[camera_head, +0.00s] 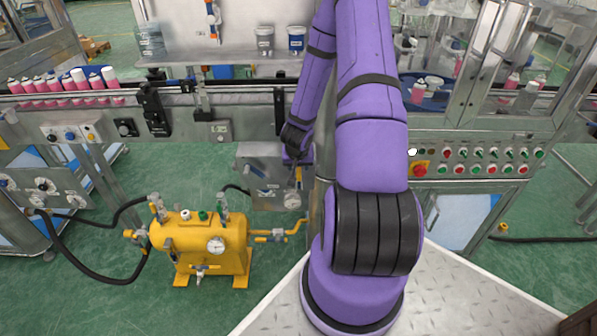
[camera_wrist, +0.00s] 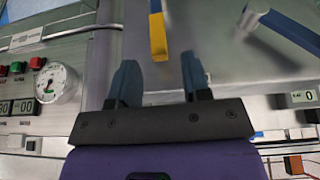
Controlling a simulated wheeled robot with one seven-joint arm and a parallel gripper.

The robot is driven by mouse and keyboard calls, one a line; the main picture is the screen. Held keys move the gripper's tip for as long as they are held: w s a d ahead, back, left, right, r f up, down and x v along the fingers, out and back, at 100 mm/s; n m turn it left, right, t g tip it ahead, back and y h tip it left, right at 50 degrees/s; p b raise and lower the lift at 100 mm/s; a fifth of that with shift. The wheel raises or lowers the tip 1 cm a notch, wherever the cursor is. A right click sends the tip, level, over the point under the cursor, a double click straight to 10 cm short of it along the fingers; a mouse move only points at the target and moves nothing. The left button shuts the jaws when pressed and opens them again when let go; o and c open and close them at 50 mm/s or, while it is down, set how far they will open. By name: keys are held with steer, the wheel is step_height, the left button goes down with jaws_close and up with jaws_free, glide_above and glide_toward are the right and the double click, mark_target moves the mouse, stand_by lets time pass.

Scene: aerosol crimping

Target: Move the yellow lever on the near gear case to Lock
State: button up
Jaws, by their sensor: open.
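My gripper (camera_wrist: 158,62) is open. The lever's yellow end lies at the gap between its two dark blue fingertips, with no clear contact. In the head view, my gripper (camera_head: 297,178) is small and at the right part of the grey case (camera_head: 258,155) below the conveyor. The lever is hard to make out there. I cannot read any Lock marking.
A blue bar (camera_wrist: 290,32) is right of the lever in the wrist view. A white gauge (camera_wrist: 56,83) and buttons are at left. In the head view, a yellow tank (camera_head: 205,258) stands left of the case, and a button panel (camera_head: 480,160) is at right.

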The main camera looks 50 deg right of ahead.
mark_target(299, 169)
steer(key=shift+x, duration=2.4)
steer(key=shift+c, duration=0.4)
jaws_close()
